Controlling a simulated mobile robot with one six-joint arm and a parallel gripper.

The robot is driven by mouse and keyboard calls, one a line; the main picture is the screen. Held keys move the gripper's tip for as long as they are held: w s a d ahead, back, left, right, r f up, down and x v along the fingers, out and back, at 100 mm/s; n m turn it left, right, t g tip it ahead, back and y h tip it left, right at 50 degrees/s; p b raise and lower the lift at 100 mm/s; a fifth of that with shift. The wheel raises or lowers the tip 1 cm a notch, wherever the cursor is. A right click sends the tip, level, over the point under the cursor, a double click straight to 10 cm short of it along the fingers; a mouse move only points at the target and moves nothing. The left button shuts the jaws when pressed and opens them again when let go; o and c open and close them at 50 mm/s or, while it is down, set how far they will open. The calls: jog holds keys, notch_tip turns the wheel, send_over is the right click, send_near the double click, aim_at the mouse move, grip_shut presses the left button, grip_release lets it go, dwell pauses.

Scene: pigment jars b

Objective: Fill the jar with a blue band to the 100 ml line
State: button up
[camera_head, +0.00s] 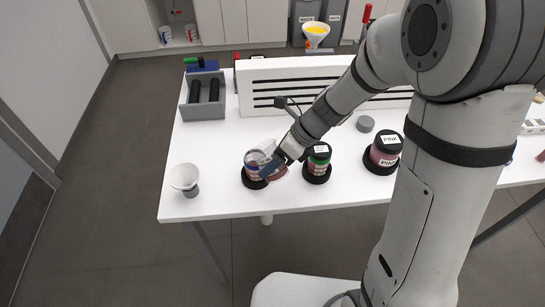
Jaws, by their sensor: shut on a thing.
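A small jar with a bluish band near its top (252,169) stands on a round black base near the table's front edge. Its contents look reddish, but the fill level and any line are too small to read. My gripper (273,165) is at the jar's right side and partly hides it. It is shut on a pale, partly see-through vessel (268,147) beside and over the jar; I cannot tell whether it is pouring. A reddish thing (281,172) shows just below the gripper; I cannot tell which vessel it belongs to.
A green-banded jar (319,158) and a jar labelled PINK (387,149) stand on black bases to the right. A white cup (184,176) is at the front left. A grey box (204,112) with black cylinders and a slotted white panel (300,70) are behind. The white table (215,150) has free room at left.

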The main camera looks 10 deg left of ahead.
aim_at(267, 149)
jog(key=shift+r+m+g+h+p, duration=0.35)
jog(key=shift+r+h+p, duration=0.3)
jog(key=shift+p, duration=2.7)
jog(key=shift+r+g+h+p, duration=0.25)
jog(key=shift+g+p, duration=0.1)
jog(key=shift+p, duration=0.25)
jog(key=g+h, duration=0.1)
jog(key=r+m+g+h, duration=0.1)
jog(key=r+g+h, duration=0.1)
jog(key=h, duration=0.1)
jog(key=shift+w+a+r+m, duration=0.15)
jog(key=shift+w+a+m, duration=0.05)
jog(key=shift+a+m, duration=0.05)
jog(key=shift+w+a+r+m+g+h, duration=0.15)
jog(key=shift+r+m+g+h, duration=0.05)
jog(key=shift+r+g+h, duration=0.2)
jog(key=shift+w+a+r+m+g+h, duration=0.15)
jog(key=shift+r+m+g+h, duration=0.1)
jog(key=shift+g+h, duration=0.2)
jog(key=shift+r+g+h, duration=0.15)
jog(key=shift+g+h, duration=0.1)
jog(key=shift+g, duration=0.1)
jog(key=shift+w+a+r+h, duration=0.1)
jog(key=shift+a+h, duration=0.1)
jog(key=shift+h, duration=0.1)
dwell(0.6)
jog(key=shift+w+a+r+m+g, duration=0.1)
jog(key=shift+m+g, duration=0.15)
jog(key=shift+g, duration=0.15)
dwell(0.9)
